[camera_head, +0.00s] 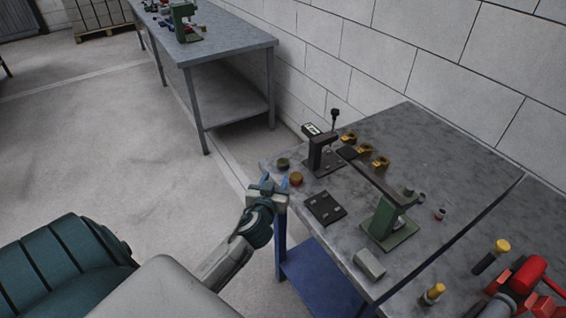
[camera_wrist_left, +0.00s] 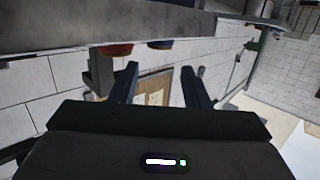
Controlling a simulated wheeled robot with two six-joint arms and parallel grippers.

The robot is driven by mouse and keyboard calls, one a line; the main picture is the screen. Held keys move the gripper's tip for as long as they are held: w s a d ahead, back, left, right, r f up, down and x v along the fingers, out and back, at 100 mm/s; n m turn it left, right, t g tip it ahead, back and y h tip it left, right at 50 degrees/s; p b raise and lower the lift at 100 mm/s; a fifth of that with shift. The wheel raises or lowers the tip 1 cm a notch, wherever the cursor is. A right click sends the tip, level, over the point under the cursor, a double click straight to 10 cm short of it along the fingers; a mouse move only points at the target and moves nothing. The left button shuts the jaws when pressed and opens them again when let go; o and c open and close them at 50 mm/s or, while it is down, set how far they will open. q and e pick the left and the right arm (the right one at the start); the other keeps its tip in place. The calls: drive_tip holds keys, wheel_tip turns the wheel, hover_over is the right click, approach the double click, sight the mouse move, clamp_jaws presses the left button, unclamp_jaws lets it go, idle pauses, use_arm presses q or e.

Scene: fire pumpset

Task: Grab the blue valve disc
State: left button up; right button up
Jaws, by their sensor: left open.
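A small round disc (camera_head: 283,163) with a dark bluish-green side and an olive top sits at the near left corner of the grey workbench. In the left wrist view, which looks upside down, it appears as a blue disc (camera_wrist_left: 160,44) with a brass-coloured face. An orange-red disc (camera_head: 296,178) sits just beside it and also shows in the wrist view (camera_wrist_left: 115,50). My left gripper (camera_head: 268,186) is at the bench corner, short of both discs. Its two fingers (camera_wrist_left: 158,85) are apart with nothing between them. My right gripper is not in view.
The bench (camera_head: 350,225) also holds a black flat plate (camera_head: 325,208), a black stand (camera_head: 322,155), a green press (camera_head: 388,225), several brass fittings (camera_head: 364,149) and red parts (camera_head: 525,280). A block wall stands behind. A second bench (camera_head: 215,42) stands farther back. The floor left is clear.

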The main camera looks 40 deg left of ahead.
sight(283, 161)
use_arm(q)
drive_tip(key=x, duration=0.2)
drive_tip(key=shift+w+a+f+p, duration=0.1)
drive_tip(key=shift+w+a+p, duration=0.05)
drive_tip(key=shift+w+p, duration=0.2)
drive_tip(key=shift+w+a, duration=0.15)
drive_tip(key=shift+w, duration=0.2)
drive_tip(key=p+x, duration=0.2)
drive_tip(key=x, duration=0.2)
drive_tip(key=shift+w+f, duration=0.1)
drive_tip(key=shift+w, duration=0.05)
drive_tip(key=c, duration=0.7)
drive_tip(key=shift+c, duration=0.2)
